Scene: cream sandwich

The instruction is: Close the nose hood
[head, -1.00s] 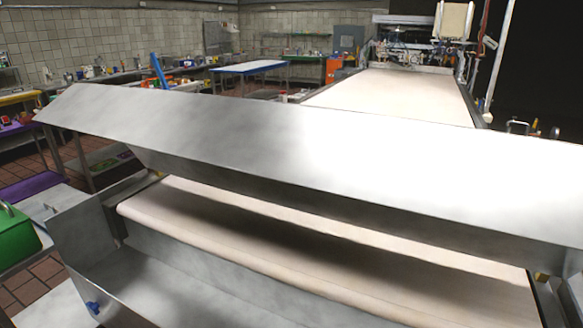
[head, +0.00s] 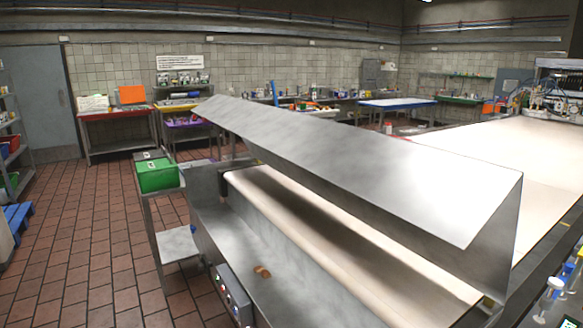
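The nose hood (head: 350,160) is a long bent sheet of grey metal across the middle of the head view. It stands raised, with an open gap between its lower edge and the belt (head: 285,215) beneath it. The pale belt's rounded nose end shows in this gap, above a metal tray (head: 232,232). A small brown piece (head: 262,271) lies in the tray. Neither of my grippers is in view.
A control box with buttons (head: 232,295) sits on the tray's near side. A green box (head: 157,174) stands on a side stand at the left. Tiled floor (head: 95,240) on the left is clear. The long conveyor (head: 500,150) runs off to the right.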

